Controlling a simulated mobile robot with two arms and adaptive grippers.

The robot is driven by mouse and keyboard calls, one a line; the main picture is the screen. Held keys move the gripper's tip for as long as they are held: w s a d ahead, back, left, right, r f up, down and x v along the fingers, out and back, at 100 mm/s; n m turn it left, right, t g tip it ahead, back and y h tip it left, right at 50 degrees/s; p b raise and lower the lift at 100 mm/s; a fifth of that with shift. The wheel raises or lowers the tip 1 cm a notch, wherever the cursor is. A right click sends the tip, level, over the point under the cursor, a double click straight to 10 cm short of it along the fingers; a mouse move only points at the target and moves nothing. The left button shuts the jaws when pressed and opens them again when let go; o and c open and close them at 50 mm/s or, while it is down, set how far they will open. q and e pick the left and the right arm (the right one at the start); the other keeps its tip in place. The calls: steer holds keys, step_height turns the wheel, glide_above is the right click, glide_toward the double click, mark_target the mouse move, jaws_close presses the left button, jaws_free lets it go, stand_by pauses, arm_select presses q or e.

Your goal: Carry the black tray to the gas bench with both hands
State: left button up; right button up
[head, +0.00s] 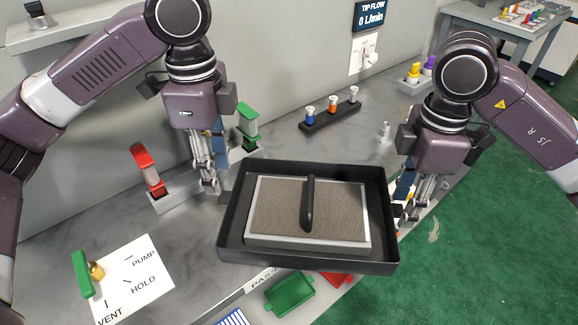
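The black tray (376,178) is in the middle of the head view and overhangs the front edge of the grey bench. In it lies a flat block with a brown textured top (270,207), a pale frame and a black bar handle (308,203). My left gripper (213,188) is at the tray's left end, its fingers at a small dark tab there. My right gripper (403,208) is at the right end, its fingers partly hidden behind the tray wall. Both look closed on the tray's ends. The tray looks held up, roughly level.
A red-handled part (146,168) and a green-handled part (248,125) stand behind my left gripper. A black rack with coloured vials (332,116) is behind the tray. A valve card (130,280) lies front left. Green floor (480,240) is open at right; another table (505,22) stands beyond.

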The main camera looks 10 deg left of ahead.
step_height(320, 180, up, 10)
steer(key=shift+f, duration=0.2)
stand_by(0.6)
